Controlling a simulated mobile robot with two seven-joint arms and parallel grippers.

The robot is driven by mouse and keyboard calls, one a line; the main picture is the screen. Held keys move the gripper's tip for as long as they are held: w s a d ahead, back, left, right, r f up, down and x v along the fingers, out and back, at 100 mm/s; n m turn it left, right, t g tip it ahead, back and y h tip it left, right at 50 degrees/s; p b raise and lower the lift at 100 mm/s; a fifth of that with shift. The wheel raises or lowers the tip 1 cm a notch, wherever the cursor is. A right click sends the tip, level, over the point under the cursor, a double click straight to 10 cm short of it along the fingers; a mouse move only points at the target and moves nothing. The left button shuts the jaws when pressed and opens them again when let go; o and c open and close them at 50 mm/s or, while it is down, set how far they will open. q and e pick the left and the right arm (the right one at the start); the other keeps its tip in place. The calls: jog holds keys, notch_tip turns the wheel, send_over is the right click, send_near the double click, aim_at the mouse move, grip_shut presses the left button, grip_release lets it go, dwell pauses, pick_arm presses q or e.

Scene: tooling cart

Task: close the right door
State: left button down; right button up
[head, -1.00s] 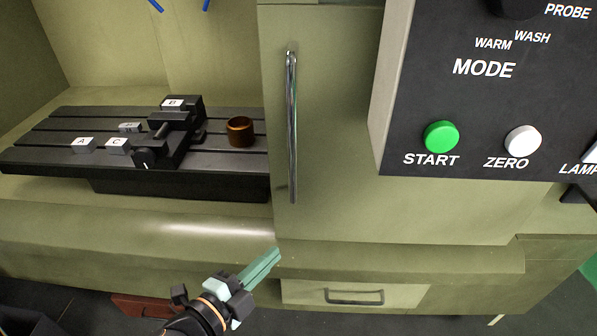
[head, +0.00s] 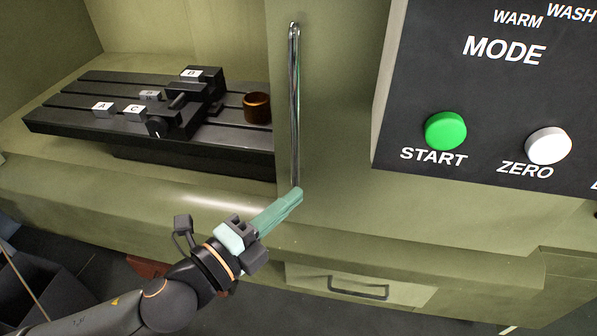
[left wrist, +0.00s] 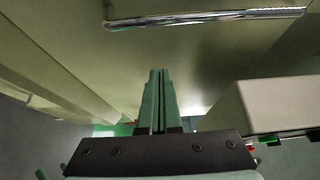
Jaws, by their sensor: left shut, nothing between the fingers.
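The right door (head: 335,130) is a flat olive-green panel in the head view, with a long upright chrome handle (head: 294,100) near its left edge. To its left the enclosure stands open. My left gripper (head: 297,193) has its green fingers pressed together and empty. In the head view its tips overlap the handle's lower end; whether they touch it is unclear. In the left wrist view the gripper (left wrist: 158,75) points along the door, and the handle (left wrist: 205,18) crosses the top, apart from the fingertips. My right gripper is not in view.
A dark control panel (head: 500,100) with START and ZERO buttons juts out at the right. A black slotted table (head: 70,122) with labelled blocks and a brown ring (head: 257,107) sits inside the opening. A drawer (head: 310,278) lies below.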

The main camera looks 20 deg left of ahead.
aim_at(298, 169)
pick_arm(q)
jog(key=shift+w+a+p, duration=0.15)
jog(key=shift+w+p, duration=0.15)
jog(key=shift+w, duration=1.6)
jog(key=shift+w+a+p, duration=0.1)
jog(key=shift+w+p, duration=0.15)
jog(key=shift+w, duration=1.65)
